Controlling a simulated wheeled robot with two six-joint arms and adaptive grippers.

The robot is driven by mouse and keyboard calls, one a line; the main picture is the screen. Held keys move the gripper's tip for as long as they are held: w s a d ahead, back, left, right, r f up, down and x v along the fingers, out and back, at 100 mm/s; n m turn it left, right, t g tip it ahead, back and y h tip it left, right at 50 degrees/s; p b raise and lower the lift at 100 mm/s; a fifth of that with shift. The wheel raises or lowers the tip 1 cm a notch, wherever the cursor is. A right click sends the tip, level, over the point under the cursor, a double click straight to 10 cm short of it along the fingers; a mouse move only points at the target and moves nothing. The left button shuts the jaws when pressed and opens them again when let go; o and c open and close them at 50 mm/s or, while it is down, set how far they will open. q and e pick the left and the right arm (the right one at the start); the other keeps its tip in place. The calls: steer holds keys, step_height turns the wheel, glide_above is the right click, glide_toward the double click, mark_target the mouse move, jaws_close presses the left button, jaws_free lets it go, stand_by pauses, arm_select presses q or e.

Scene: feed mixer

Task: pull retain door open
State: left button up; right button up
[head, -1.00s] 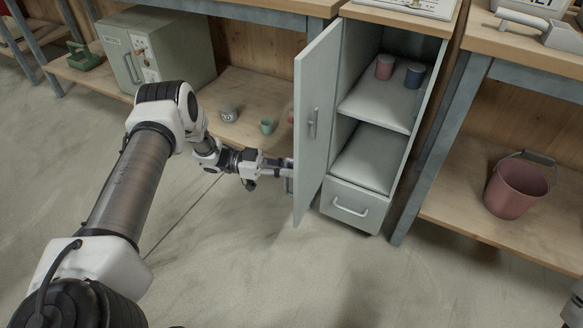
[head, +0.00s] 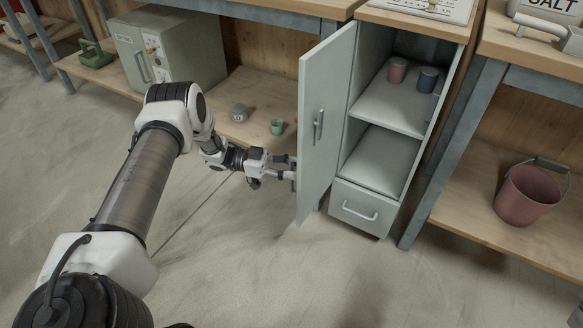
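The grey-green cabinet door (head: 325,120) stands swung open on the left side of the narrow cabinet (head: 415,135). Its vertical handle (head: 318,125) shows on the face toward me. My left gripper (head: 288,170) is at the lower left edge of the door, and its fingertips are close to or partly behind that edge. The fingers look spread apart, with nothing visible between them. Whether they touch the door I cannot tell.
Inside the cabinet are a pink cup (head: 397,70) and a blue cup (head: 427,79) on a shelf, above a shut drawer (head: 362,207). A pink bucket (head: 527,193) is on the right shelf. A grey-green box (head: 165,45) and small cups stand on the left shelf. The floor in front is clear.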

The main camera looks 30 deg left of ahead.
arm_select(q)
steer(key=v, duration=1.2)
